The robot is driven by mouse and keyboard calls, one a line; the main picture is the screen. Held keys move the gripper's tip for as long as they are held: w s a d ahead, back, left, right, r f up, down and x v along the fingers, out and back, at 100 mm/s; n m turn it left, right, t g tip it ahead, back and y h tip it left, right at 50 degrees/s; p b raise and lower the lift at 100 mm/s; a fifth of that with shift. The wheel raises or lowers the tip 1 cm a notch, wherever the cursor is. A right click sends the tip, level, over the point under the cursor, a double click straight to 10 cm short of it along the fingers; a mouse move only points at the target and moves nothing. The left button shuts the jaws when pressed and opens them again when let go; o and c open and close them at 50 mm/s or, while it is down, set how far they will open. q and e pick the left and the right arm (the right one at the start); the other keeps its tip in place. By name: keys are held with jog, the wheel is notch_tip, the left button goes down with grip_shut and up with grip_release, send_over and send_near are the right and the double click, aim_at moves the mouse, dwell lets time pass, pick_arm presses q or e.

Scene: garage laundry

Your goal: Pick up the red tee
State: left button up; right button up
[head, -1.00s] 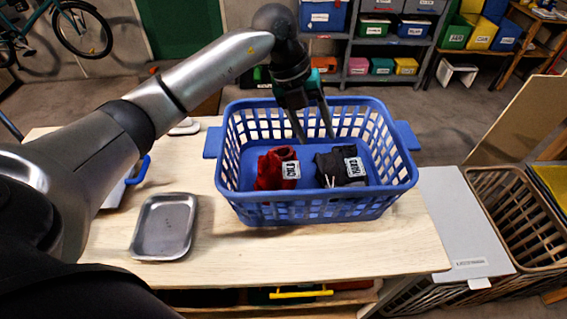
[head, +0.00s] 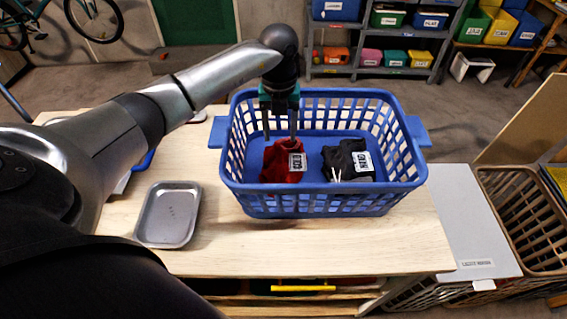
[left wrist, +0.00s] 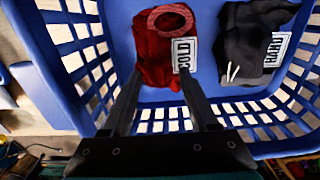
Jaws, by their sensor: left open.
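The red tee (head: 279,163) lies bunched in the left part of the blue basket (head: 300,205), with a white tag reading COLD. It also shows in the left wrist view (left wrist: 152,58), with its ring-shaped collar at the top. My left gripper (head: 280,137) points down inside the basket at the far edge of the red tee. Its fingers are apart and empty. In the left wrist view the fingers (left wrist: 160,85) reach toward the tee on either side of its lower part. Whether they touch it I cannot tell. My right gripper is not in view.
A dark garment (head: 346,160) with a white tag lies right of the tee in the basket. The basket's walls surround both. A metal tray (head: 168,215) sits on the wooden table (head: 260,250) to the left. A lidded wicker hamper (head: 450,225) stands at the right.

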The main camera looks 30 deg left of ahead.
aim_at(278, 149)
pick_arm(q)
jog(key=f, duration=0.5)
jog(key=shift+s+a+f, duration=0.1)
jog(key=shift+a, duration=0.1)
grip_shut()
dwell(1.2)
